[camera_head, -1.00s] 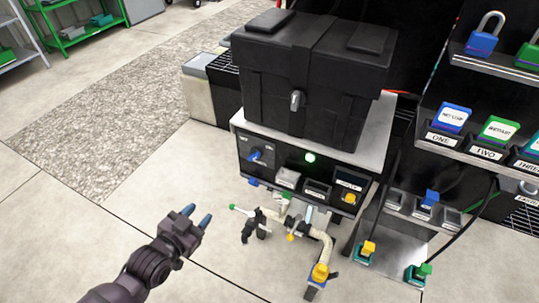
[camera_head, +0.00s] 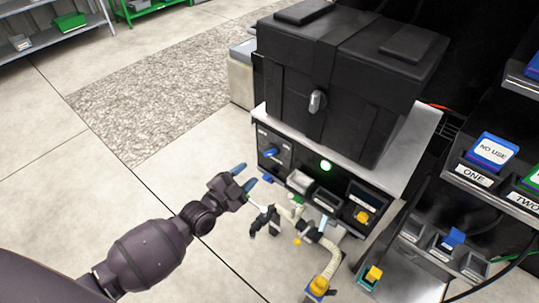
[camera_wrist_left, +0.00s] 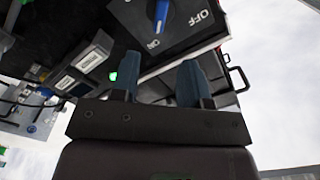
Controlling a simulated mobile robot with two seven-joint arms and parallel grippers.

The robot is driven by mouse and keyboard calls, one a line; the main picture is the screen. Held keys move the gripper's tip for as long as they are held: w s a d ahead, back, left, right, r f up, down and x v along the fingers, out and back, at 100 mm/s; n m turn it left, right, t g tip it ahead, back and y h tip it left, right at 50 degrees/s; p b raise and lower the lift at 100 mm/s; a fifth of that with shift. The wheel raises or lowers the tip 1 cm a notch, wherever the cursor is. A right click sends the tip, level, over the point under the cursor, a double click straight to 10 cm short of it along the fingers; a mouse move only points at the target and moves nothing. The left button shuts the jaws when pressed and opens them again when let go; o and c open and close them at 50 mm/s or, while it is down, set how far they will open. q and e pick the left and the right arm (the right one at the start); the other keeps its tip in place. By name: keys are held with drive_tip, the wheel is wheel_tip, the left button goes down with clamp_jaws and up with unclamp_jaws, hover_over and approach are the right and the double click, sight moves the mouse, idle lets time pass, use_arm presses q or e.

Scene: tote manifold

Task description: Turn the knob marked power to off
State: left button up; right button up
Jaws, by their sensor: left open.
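The power knob (camera_head: 270,152) is a blue handle on the dark front panel below the black case. In the left wrist view the knob (camera_wrist_left: 162,12) shows at the top edge, partly cut off. One end of its handle lies by the ON mark (camera_wrist_left: 153,44), and the OFF mark (camera_wrist_left: 196,19) is to its right. My left gripper (camera_head: 245,177) is open and empty, in front of the panel, left of and below the knob in the head view. Its two blue fingers (camera_wrist_left: 160,80) show apart in the left wrist view, clear of the knob. My right gripper is not seen.
A black case (camera_head: 345,85) sits on top of the unit. A green light (camera_head: 326,166) glows right of the knob. Pale hoses with a yellow fitting (camera_head: 318,286) hang below the panel. Label shelves (camera_head: 500,200) stand at the right. The floor at left is clear.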

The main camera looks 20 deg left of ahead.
sight(269, 155)
use_arm(q)
drive_tip(key=x, duration=0.4)
drive_tip(key=b+x, duration=0.1)
drive_tip(key=x, duration=0.2)
drive_tip(key=shift+w+d+f, duration=0.15)
drive_tip(key=shift+w+f, duration=0.1)
drive_tip(key=shift+w, duration=0.1)
drive_tip(key=shift+x, duration=0.85)
drive_tip(key=shift+r, duration=0.15)
clamp_jaws()
